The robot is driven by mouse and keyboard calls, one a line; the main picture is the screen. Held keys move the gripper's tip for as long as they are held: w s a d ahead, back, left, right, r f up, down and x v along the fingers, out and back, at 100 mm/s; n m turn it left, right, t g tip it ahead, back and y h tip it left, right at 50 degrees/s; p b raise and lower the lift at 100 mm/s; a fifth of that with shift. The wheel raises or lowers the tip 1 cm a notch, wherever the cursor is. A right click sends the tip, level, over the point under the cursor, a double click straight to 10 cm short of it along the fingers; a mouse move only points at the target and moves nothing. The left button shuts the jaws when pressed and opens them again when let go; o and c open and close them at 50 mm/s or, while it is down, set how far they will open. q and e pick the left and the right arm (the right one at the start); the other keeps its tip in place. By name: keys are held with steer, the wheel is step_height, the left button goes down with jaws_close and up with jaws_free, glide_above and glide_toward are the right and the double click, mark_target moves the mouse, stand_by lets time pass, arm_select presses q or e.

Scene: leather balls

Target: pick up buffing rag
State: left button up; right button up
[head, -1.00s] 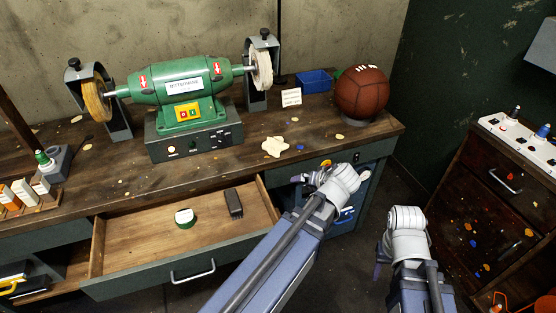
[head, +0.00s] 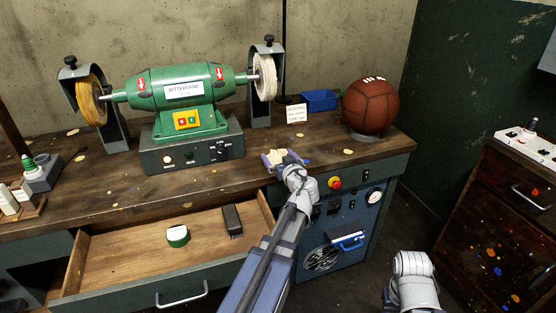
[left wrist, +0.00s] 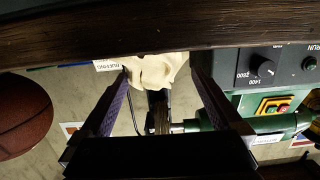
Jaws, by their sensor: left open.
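The buffing rag is a crumpled cream cloth (head: 277,156) on the workbench's front edge, right of the green buffing machine. My left gripper (head: 284,159) is at the rag and partly covers it in the head view. In the left wrist view the rag (left wrist: 155,68) shows between the two purple fingertips of my left gripper (left wrist: 158,75), which are wide apart. I cannot tell whether either finger touches it. My right arm's white wrist (head: 412,268) is low at the right, apart from the bench; its fingers are not clearly visible.
The green buffing machine (head: 180,88) stands left of the rag. A small sign (head: 296,113), a blue bin (head: 320,100) and a leather ball (head: 370,106) are behind and right. The open drawer (head: 120,255) below holds a green-sided round tin (head: 177,236) and a dark brush (head: 232,220).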

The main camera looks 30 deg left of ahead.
mark_target(275, 150)
arm_select(q)
steer(key=x, duration=0.3)
steer(key=b+x, duration=0.1)
steer(key=shift+w+f, duration=0.25)
steer(key=shift+w, duration=0.3)
steer(key=shift+w+a, duration=0.25)
steer(key=shift+a, duration=0.1)
steer(key=c, duration=1.3)
steer(key=shift+c, duration=0.2)
step_height(275, 150, up, 10)
steer(key=p, duration=1)
